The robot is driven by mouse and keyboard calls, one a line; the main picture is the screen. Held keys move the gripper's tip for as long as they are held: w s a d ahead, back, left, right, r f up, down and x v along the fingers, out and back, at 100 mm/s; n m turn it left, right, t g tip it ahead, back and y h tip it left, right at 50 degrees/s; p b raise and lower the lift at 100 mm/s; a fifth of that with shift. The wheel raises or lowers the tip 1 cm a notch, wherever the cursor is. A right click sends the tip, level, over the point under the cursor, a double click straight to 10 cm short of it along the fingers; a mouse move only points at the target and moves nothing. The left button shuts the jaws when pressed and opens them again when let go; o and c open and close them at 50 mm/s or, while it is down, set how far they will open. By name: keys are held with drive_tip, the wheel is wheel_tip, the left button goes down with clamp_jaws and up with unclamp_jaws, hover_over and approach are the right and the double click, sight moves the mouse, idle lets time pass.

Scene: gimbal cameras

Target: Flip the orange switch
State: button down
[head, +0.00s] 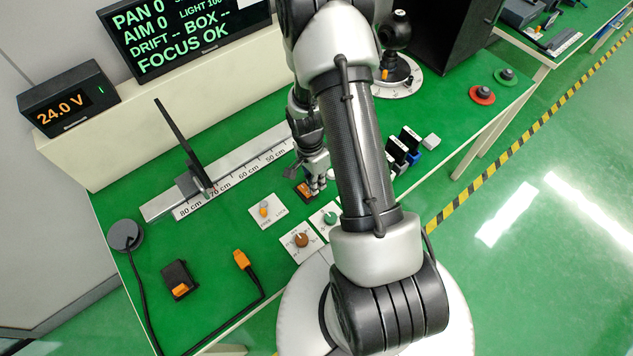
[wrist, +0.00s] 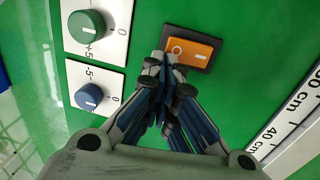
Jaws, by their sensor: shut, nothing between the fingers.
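The orange switch (wrist: 197,48) is a rocker in a black frame on the green table, with a round "O" mark at its left end in the wrist view. In the head view the switch (head: 303,191) shows partly beside my fingers. My gripper (wrist: 163,72) is shut and empty, its fingertips close to the switch's left end in the wrist view. They hide its lower left corner. I cannot tell whether they touch it or which way it is tilted. In the head view my gripper (head: 317,183) points down at the switch's right side.
A green knob (wrist: 86,25) and a blue knob (wrist: 89,97) stand beside my fingers. A brown knob (head: 301,240) and a small orange toggle (head: 264,209) sit nearby. A scaled rail (head: 232,178) runs behind. An orange-plugged cable (head: 241,259) lies at the front left.

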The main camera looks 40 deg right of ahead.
drive_tip(key=shift+s+f+b, duration=0.35)
drive_tip(key=shift+f+b, duration=0.45)
drive_tip(key=shift+b, duration=0.05)
drive_tip(key=shift+s+a+f, duration=0.1)
drive_tip(key=shift+s, duration=0.35)
drive_tip(key=shift+b, duration=0.3)
drive_tip(key=shift+w+r, duration=0.35)
drive_tip(key=shift+w, duration=0.4)
drive_tip(key=shift+w+r+p, duration=0.1)
drive_tip(key=shift+r+p, duration=0.4)
wheel_tip(320, 180, up, 13)
drive_tip(key=s+p, duration=0.2)
drive_tip(key=p, duration=0.2)
drive_tip(key=shift+s+d+p, duration=0.2)
drive_tip(key=shift+s+p, duration=0.1)
drive_tip(key=shift+s, duration=0.1)
